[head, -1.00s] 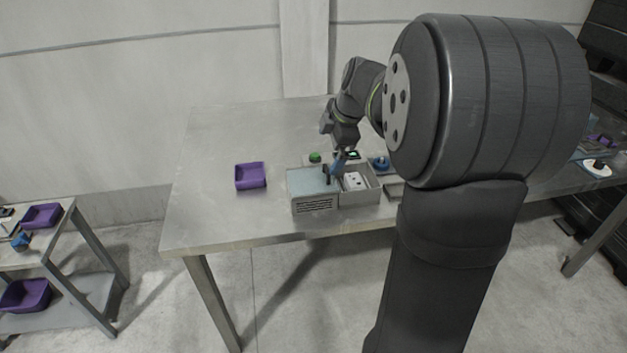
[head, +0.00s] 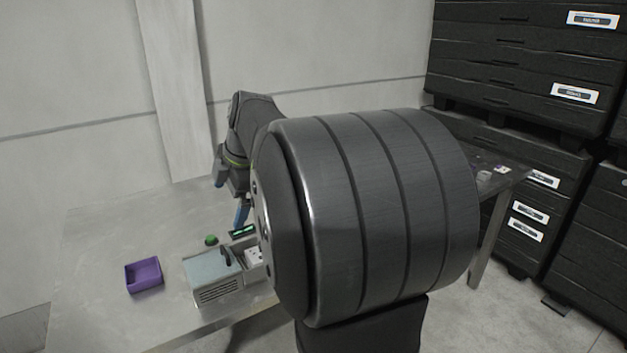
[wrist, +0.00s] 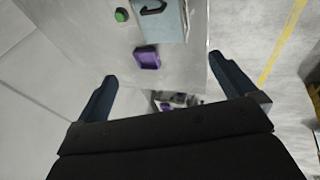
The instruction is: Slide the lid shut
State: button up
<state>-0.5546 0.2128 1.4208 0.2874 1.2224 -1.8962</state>
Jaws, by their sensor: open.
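The lid (head: 207,268) is a pale blue-grey plate with a dark upright handle (head: 225,257). It covers the left part of a grey box (head: 222,290) on the metal table. The box's right part is open and shows a white item (head: 254,257) inside; my arm hides its far right end. The lid also shows at the top of the wrist view (wrist: 172,22), cut off by the edge. My gripper (head: 240,213) is above and behind the box, apart from the handle. In the wrist view its fingers (wrist: 162,68) are spread and empty.
A purple tray (head: 144,276) lies left of the box. A green button (head: 211,240) and a small lit display (head: 243,231) are behind it. The table (head: 100,235) is clear at the left. Dark stacked crates (head: 520,60) stand at the right.

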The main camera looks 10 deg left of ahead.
jog(key=shift+c, duration=0.2)
jog(key=c, duration=1.4)
jog(key=m, duration=1.9)
send_near(225, 251)
jog(key=shift+t, duration=0.3)
jog(key=x, duration=0.7)
jog(key=shift+s+f, duration=0.1)
jog(key=shift+f, duration=0.25)
jog(key=shift+c, duration=0.2)
jog(key=shift+c, duration=0.4)
grip_shut()
